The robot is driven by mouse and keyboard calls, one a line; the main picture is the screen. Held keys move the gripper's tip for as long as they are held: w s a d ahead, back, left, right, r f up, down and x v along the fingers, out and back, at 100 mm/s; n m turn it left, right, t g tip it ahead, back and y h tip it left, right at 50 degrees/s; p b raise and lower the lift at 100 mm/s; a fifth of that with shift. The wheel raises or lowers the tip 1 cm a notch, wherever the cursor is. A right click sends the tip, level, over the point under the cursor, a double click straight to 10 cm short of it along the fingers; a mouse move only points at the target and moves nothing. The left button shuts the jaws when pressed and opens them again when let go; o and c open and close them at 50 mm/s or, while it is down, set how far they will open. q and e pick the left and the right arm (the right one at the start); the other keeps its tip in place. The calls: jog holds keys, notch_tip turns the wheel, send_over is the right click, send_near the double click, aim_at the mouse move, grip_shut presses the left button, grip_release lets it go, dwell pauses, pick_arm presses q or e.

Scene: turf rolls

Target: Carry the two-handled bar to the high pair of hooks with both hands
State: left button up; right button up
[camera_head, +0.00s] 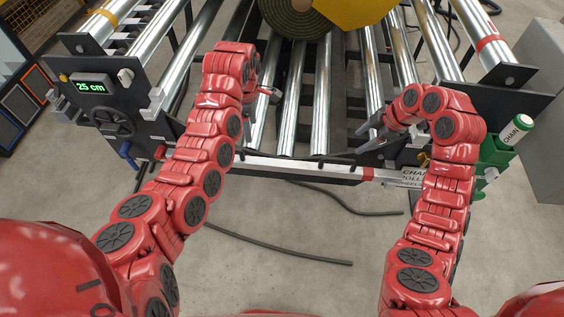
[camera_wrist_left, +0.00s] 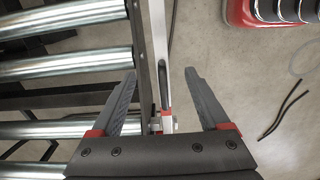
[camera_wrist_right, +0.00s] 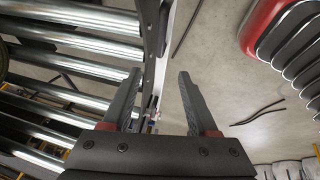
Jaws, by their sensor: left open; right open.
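A long pale bar (camera_head: 290,170) with red bands near its ends lies along the front of the roller frame; it appears to be the two-handled bar, but its handles are not clear. My left gripper (camera_head: 261,110) is open and empty above the frame's front edge, left of the bar's middle. In the left wrist view a pale strip (camera_wrist_left: 159,45) runs between its spread fingers. My right gripper (camera_head: 372,132) is open and empty near the bar's right part. A similar strip (camera_wrist_right: 183,25) shows between its fingers. I cannot make out the high hooks for sure.
Steel rollers (camera_head: 322,95) fill the frame beyond the bar, with a turf roll (camera_head: 295,20) at the back. A panel reading 25 cm (camera_head: 92,87) is at left. A green holder (camera_head: 497,150) with a CHAIN canister (camera_head: 516,130) is at right. Dark cables (camera_head: 290,253) lie on the floor.

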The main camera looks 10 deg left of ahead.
pick_arm(q)
jog(key=shift+s+r, duration=0.1)
jog(key=shift+s, duration=0.05)
pick_arm(e)
jog(key=shift+s+r, duration=0.1)
jog(key=shift+s, duration=0.1)
pick_arm(q)
send_over(255, 160)
jog(key=shift+f, duration=2.3)
notch_tip(255, 160, down, 13)
jog(key=shift+s, duration=0.15)
pick_arm(e)
jog(key=x, duration=1.7)
jog(key=shift+f, duration=0.3)
pick_arm(q)
jog(key=c, duration=1)
pick_arm(e)
grip_shut()
pick_arm(q)
grip_shut()
pick_arm(e)
jog(key=shift+w+a, duration=0.1)
